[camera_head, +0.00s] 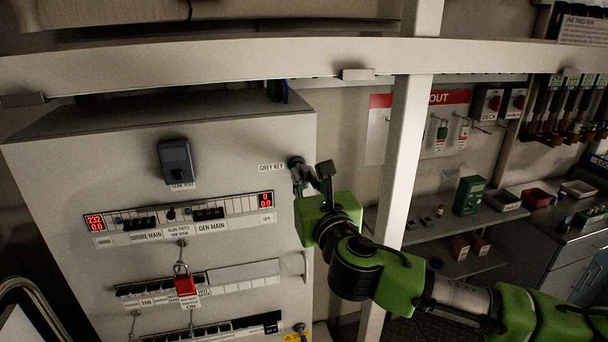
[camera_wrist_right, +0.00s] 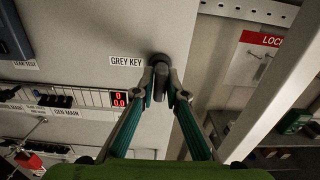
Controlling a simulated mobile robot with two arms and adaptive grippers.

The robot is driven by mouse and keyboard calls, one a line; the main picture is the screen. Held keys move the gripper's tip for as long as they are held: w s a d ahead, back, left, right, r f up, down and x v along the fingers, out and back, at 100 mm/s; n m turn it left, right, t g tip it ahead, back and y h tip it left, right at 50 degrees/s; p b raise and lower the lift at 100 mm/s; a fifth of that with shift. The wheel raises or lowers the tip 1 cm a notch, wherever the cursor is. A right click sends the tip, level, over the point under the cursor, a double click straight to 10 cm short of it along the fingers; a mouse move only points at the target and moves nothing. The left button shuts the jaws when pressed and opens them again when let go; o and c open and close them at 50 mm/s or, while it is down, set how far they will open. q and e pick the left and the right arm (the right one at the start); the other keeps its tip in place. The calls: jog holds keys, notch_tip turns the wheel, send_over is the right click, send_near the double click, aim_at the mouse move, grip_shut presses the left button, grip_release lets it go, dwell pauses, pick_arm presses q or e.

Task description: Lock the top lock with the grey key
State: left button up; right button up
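The grey key lock (camera_head: 295,162) is a round dark cylinder at the upper right of the pale panel, beside the label GREY KEY (camera_head: 271,167). In the right wrist view a dark grey key (camera_wrist_right: 160,80) stands out from it. My right gripper (camera_head: 312,178) is at the lock, its fingertips on either side of the key. In the right wrist view the fingertips (camera_wrist_right: 163,92) are apart, with the key between them. I cannot tell whether they touch it. The gripper partly hides the lock in the head view. My left gripper is in neither view.
A red padlock (camera_head: 186,286) hangs on the panel's lower breakers. A white post (camera_head: 402,150) stands right of the panel, close behind my right arm. A white beam (camera_head: 200,65) crosses above. Shelves with a green box (camera_head: 469,195) lie farther right.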

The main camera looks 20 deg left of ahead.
jog(key=shift+r+n+p, duration=0.15)
jog(key=shift+n+p, duration=0.7)
jog(key=shift+n, duration=0.45)
